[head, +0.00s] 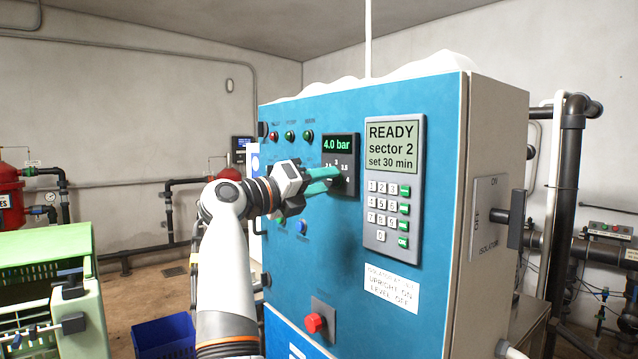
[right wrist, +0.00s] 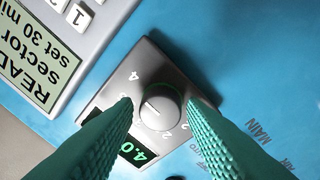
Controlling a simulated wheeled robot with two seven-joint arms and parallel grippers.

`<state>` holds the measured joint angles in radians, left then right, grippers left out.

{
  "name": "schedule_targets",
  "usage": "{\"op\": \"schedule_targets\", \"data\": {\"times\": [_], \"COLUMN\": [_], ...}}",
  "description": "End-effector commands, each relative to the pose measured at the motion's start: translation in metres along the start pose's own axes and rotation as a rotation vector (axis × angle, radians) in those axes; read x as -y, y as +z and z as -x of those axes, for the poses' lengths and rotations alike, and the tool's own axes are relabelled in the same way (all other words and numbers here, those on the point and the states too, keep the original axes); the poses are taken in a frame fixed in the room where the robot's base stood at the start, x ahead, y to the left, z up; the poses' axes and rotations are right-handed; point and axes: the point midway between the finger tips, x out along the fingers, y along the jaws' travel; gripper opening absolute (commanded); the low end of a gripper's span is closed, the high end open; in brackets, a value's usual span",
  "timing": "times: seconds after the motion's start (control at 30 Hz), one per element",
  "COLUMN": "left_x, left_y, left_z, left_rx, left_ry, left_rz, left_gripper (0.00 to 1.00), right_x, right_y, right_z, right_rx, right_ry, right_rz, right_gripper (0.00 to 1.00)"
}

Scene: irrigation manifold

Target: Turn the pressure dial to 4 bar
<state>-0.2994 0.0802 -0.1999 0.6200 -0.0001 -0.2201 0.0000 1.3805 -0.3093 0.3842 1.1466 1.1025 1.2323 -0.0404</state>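My right gripper (right wrist: 161,101) is at the dial, with one green finger on each side of the knob. Gaps show between the fingertips and the knob, so it looks open. My left gripper is out of view.
The blue cabinet (head: 400,290) also carries a keypad panel (head: 381,240) with a READY screen, indicator lights, a red knob (head: 314,323) and an isolator handle (head: 517,219) on its side. A green crate (head: 45,250) and a blue bin (head: 165,338) stand at left.

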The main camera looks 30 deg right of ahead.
Motion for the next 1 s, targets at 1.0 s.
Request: {"op": "schedule_targets", "data": {"times": [1.0], "left_x": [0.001], "left_y": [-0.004], "left_z": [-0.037], "left_rx": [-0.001], "left_ry": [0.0], "left_rz": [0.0], "left_gripper": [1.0], "right_x": [0.002], "right_y": [0.001], "right_z": [0.109], "right_rx": [-0.001], "right_ry": [0.0], "right_rz": [0.0], "right_gripper": [0.51]}}
